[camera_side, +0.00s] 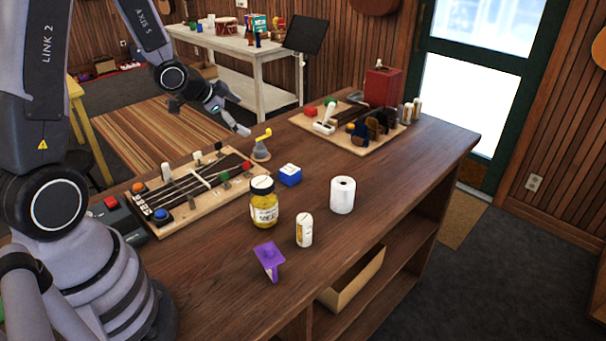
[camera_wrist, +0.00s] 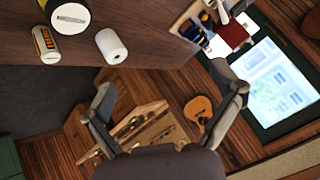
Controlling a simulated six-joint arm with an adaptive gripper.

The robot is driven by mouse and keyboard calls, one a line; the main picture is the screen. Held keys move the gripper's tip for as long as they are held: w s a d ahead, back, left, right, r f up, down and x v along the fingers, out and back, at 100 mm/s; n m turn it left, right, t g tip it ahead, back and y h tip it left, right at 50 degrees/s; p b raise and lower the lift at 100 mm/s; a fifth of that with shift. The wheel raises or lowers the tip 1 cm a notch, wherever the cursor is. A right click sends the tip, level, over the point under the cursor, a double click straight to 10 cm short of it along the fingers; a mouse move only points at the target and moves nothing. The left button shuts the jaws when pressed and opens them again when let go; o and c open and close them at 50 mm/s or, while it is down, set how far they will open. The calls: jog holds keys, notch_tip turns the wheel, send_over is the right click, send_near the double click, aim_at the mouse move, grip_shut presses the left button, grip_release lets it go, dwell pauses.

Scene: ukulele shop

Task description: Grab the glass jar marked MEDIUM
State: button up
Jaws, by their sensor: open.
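A glass jar (camera_side: 264,206) with yellow contents, a black-rimmed lid and a white label stands upright on the wooden workbench (camera_side: 400,185), near its middle. The label's writing is too small to read surely. The jar's lid end shows at the top left edge of the wrist view (camera_wrist: 68,16), partly cut off. My gripper (camera_side: 235,112) is open and empty, raised above and behind the jar, apart from it. In the wrist view my gripper's fingers (camera_wrist: 165,78) are spread wide with nothing between them.
Near the jar are a blue box (camera_side: 290,175), a white roll (camera_side: 342,195), a white cylinder with an orange label (camera_side: 304,230) and a purple stand (camera_side: 269,260). A fretboard jig (camera_side: 190,190) lies left, a tool board (camera_side: 345,130) behind. The front right bench is clear.

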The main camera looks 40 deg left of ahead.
aim_at(261, 182)
jog(key=s+d+f+n+t+h, duration=0.1)
jog(key=s+d+f+t+h, duration=0.2)
jog(key=f, duration=0.5)
jog(key=s+f+n+t+h, duration=0.25)
jog(key=s+f+t, duration=0.2)
jog(key=f, duration=0.35)
jog(key=shift+m+h, duration=0.35)
jog(key=x, duration=0.7)
jog(key=shift+w+d+r, duration=0.1)
jog(key=shift+w, duration=0.25)
jog(key=c, duration=1.3)
jog(key=shift+c, duration=0.2)
jog(key=shift+r, duration=0.1)
